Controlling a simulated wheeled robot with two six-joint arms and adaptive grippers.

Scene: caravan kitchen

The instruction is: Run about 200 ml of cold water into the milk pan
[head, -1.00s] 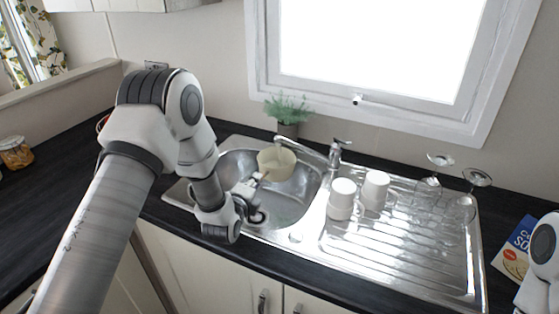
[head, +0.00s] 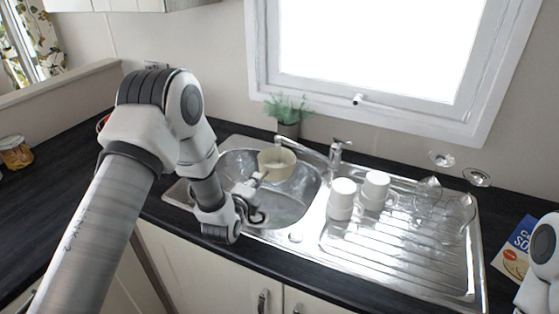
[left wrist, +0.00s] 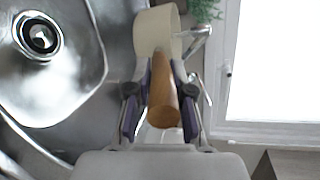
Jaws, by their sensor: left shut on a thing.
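The cream milk pan (head: 277,168) is held over the sink bowl, under or close to the end of the tap spout (head: 305,152). In the left wrist view the pan (left wrist: 156,30) shows beyond its wooden handle (left wrist: 163,98). My left gripper (head: 256,183) is shut on that handle, with a finger on each side of it in the left wrist view (left wrist: 162,92). The tap (head: 336,150) stands behind the sink, and its spout points left to the pan. I cannot make out a water stream or a water level. My right gripper is out of view.
The steel sink bowl (head: 285,208) lies below the pan. Two white mugs (head: 342,194) (head: 376,185) and several upturned glasses (head: 463,210) stand on the drainer (head: 375,252). A potted plant (head: 288,117) stands behind the bowl, below the window.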

